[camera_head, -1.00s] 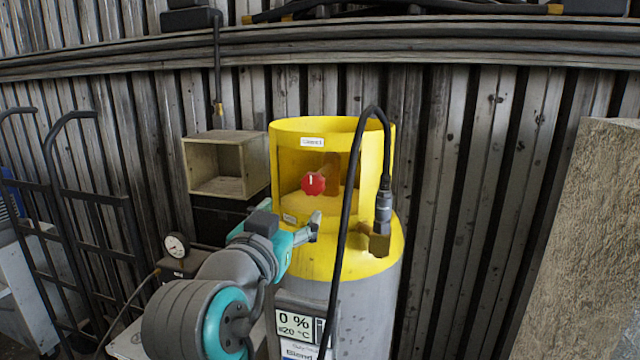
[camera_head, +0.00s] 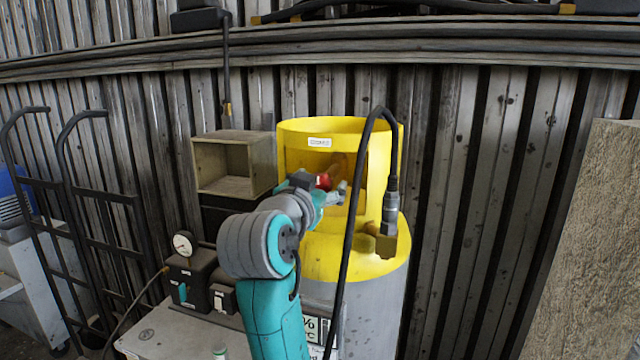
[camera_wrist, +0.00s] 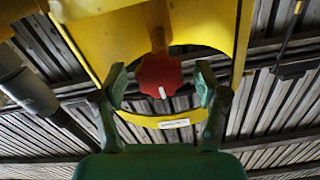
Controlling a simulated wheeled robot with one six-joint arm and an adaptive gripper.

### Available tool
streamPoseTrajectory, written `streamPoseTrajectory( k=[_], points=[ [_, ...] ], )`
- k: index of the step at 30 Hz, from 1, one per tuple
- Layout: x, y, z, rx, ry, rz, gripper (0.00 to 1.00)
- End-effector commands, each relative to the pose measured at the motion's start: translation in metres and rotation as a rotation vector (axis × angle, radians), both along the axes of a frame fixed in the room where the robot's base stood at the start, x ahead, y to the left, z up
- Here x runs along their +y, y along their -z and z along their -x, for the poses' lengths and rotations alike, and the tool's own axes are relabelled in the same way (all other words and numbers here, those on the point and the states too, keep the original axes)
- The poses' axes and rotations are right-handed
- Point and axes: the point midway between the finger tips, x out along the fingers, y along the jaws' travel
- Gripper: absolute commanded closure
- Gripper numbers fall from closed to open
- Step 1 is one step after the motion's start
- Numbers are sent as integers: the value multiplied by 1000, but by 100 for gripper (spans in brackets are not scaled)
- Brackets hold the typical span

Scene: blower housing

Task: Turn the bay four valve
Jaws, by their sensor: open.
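The valve is a red lobed knob with a white mark, set in the opening of a yellow collar (camera_head: 352,134) on a grey and yellow cylinder. In the head view the red knob (camera_head: 324,182) is mostly hidden behind my gripper (camera_head: 333,190). In the wrist view the red knob (camera_wrist: 159,76) stands between the two fingers of my open gripper (camera_wrist: 160,88), with a gap on each side. No finger is seen touching it. The white mark points toward the small label on the collar's rim.
A black hose (camera_head: 348,220) arches in front of the cylinder to a fitting (camera_head: 387,240) at its right. An open box (camera_head: 232,165) is at the left of the collar. A gauge unit (camera_head: 186,262) and hand truck (camera_head: 60,200) stand farther left.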

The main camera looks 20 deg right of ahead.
Motion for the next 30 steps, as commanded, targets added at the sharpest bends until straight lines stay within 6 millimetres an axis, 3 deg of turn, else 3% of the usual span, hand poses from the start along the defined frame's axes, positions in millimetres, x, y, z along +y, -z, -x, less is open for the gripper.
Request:
streamPoseTrajectory(
  k=[11,18,30],
  points=[
    [-3,0,-4,0,0,0,30],
    [-3,0,-4,0,0,0,88],
    [-2,0,-4,35,0,48,88]
  ],
)
